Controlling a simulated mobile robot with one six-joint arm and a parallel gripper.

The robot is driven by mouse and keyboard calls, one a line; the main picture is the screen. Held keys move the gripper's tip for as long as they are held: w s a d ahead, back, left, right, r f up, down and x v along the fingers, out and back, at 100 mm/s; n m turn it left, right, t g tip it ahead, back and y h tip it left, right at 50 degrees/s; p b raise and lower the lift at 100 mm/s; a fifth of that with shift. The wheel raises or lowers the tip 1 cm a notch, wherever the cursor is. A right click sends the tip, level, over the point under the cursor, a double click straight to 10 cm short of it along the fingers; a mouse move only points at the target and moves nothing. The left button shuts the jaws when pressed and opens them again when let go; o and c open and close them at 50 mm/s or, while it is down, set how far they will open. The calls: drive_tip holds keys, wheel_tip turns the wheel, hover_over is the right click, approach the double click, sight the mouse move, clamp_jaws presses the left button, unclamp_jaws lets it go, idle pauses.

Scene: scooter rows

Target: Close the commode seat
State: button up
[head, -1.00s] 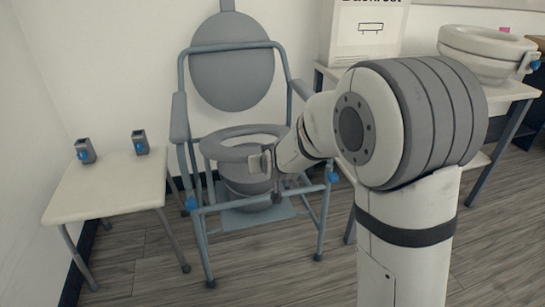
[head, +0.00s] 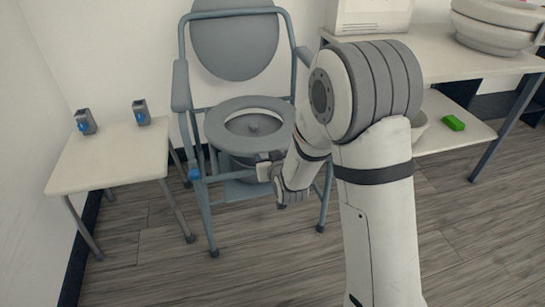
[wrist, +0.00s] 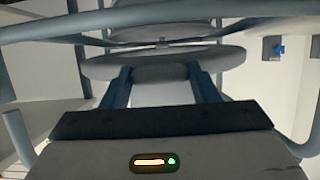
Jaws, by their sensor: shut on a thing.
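In the wrist view the two dark fingers reach a grey rounded edge (wrist: 165,66), which looks like the seat rim. The exact contact at the fingertips is partly hidden.
A small white table (head: 112,160) with two grey clamps with blue knobs (head: 86,121) stands to the left. A shelf table (head: 440,58) to the right bears a white box (head: 370,14) and a white basin (head: 495,28). A green block (head: 453,122) lies on its lower shelf.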

drive_tip(key=o, duration=1.4)
drive_tip(key=shift+s, duration=0.1)
drive_tip(key=p+v, duration=0.2)
drive_tip(key=v, duration=0.6)
drive_tip(key=shift+p, duration=0.35)
